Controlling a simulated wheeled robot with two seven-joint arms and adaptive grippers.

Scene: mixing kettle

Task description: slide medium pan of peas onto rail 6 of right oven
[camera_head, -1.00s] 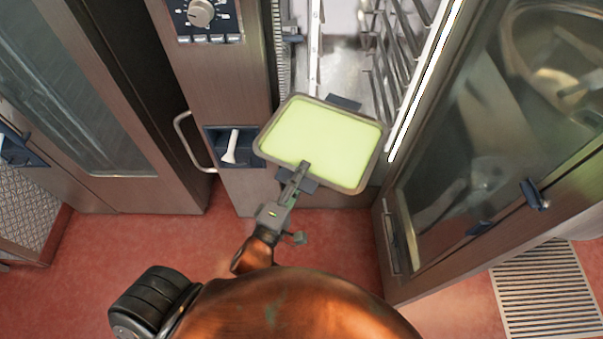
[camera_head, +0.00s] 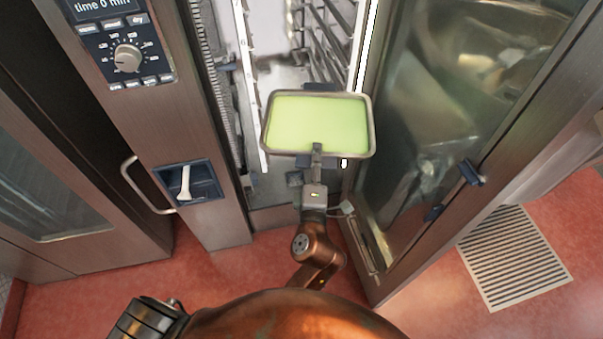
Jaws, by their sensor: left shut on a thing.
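The medium pan of peas (camera_head: 318,123) is a grey-rimmed rectangular pan with a flat light-green fill. It is held about level in front of the open right oven (camera_head: 272,85). My left gripper (camera_head: 317,150) is shut on the pan's near edge, at about its middle. The oven's rails (camera_head: 325,45) show as slanted wire racks on the right inside wall, behind the pan. Which of them is rail 6 cannot be told. The pan's far edge overlaps the opening in the picture. My right gripper is not in view.
The right oven's glass door (camera_head: 450,110) stands open on the right. The control panel with a knob (camera_head: 127,58) and a recessed white lever (camera_head: 185,183) are left of the opening. Another oven (camera_head: 60,170) stands at far left. A floor grate (camera_head: 513,255) lies at right on clear red floor.

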